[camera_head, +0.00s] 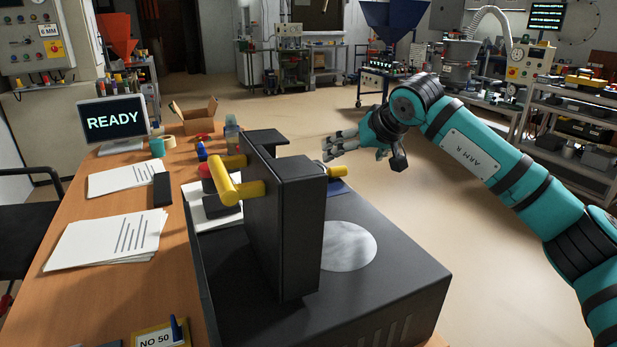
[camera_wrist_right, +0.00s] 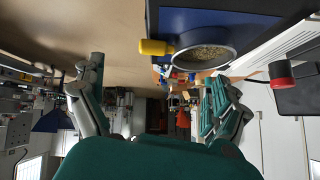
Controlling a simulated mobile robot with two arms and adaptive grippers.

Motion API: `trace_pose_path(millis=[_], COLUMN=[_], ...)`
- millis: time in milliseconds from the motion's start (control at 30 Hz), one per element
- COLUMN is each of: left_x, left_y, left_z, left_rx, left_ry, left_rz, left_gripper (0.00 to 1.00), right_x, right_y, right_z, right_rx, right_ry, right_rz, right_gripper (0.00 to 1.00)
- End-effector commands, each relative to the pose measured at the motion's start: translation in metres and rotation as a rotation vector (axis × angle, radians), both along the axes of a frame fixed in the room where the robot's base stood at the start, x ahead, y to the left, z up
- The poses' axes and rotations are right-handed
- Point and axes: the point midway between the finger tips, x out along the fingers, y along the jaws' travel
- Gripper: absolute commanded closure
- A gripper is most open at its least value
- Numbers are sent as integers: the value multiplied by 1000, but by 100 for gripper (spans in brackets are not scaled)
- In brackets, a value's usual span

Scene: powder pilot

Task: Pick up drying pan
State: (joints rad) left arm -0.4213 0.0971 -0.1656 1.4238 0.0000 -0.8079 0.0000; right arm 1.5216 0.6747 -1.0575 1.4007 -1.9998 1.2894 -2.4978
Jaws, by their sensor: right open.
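The drying pan (camera_wrist_right: 233,62) shows in the right wrist view as a round, grey-rimmed pan holding grainy brown material, with a yellow handle (camera_wrist_right: 157,47) sticking out to the left. My left gripper is not in view.
The black machine (camera_head: 375,295) with a pale round plate (camera_head: 348,246) and a yellow lever (camera_head: 232,188) stands on the wooden desk (camera_head: 90,290). Papers (camera_head: 105,238), a READY screen (camera_head: 114,120) and a cardboard box (camera_head: 195,115) are at left. Open floor (camera_head: 440,230) lies at right.

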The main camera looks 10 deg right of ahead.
Motion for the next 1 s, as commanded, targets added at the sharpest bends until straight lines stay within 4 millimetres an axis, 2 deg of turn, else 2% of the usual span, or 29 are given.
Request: trace_pose_path(millis=[100,233,467,800,1000], left_x=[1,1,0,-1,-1], left_y=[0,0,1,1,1], left_z=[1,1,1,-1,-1], left_rx=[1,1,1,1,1], left_ry=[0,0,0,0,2], left_rz=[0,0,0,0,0], left_gripper=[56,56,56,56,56], right_x=[18,33,44,74,77], right_y=[7,10,13,24,24], right_z=[-19,-33,-44,-75,-77], right_rx=[3,2,3,3,1], right_ry=[3,0,0,0,-1], right_rz=[1,-1,0,0,0], right_gripper=[0,0,0,0,0])
